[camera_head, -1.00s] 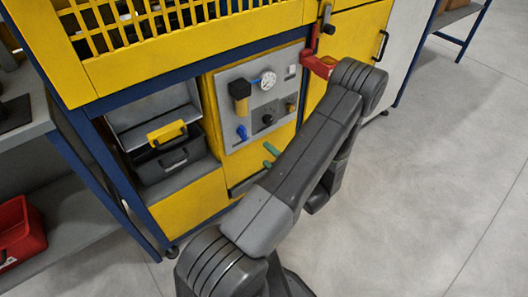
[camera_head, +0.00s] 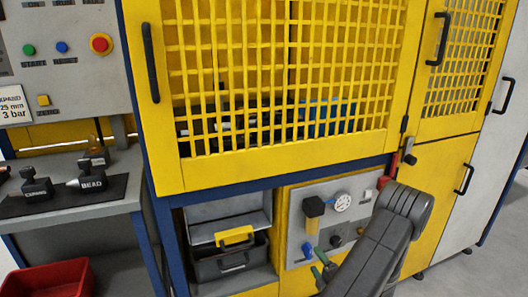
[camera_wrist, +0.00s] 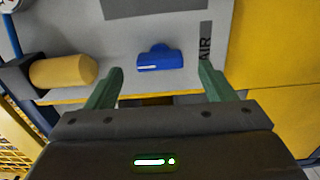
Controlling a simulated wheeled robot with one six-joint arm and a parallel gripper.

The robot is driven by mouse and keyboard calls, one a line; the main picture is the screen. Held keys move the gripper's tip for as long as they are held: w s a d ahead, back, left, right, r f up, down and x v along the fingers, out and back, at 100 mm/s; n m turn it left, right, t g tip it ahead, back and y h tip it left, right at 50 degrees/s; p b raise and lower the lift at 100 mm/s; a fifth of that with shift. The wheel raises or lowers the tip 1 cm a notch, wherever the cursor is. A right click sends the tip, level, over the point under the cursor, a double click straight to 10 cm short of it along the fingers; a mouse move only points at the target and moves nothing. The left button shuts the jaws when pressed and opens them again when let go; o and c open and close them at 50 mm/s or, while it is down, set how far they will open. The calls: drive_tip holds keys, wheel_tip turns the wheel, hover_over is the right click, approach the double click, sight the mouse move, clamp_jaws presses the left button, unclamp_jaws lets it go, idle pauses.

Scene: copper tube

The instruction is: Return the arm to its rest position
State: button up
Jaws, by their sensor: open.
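My gripper (camera_wrist: 158,84) is open and empty in the wrist view, its two green fingers spread. The blue valve handle (camera_wrist: 160,58) shows beyond the gap between the fingers, and I see nothing held. In the head view my dark grey arm rises at the lower right, in front of the grey air panel (camera_head: 352,189). The green fingers (camera_head: 322,270) show near the bottom edge, just below the blue handle (camera_head: 308,250). Whether they touch anything is not clear. The arm hides the panel's lower right part.
The yellow mesh door (camera_head: 187,160) above the panel is shut. A workbench (camera_head: 125,190) stands at left, with a red bin (camera_head: 50,282) below. Grey floor is open at far right.

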sight(311, 254)
drive_tip(key=shift+x, duration=2.4)
drive_tip(key=shift+s, duration=0.15)
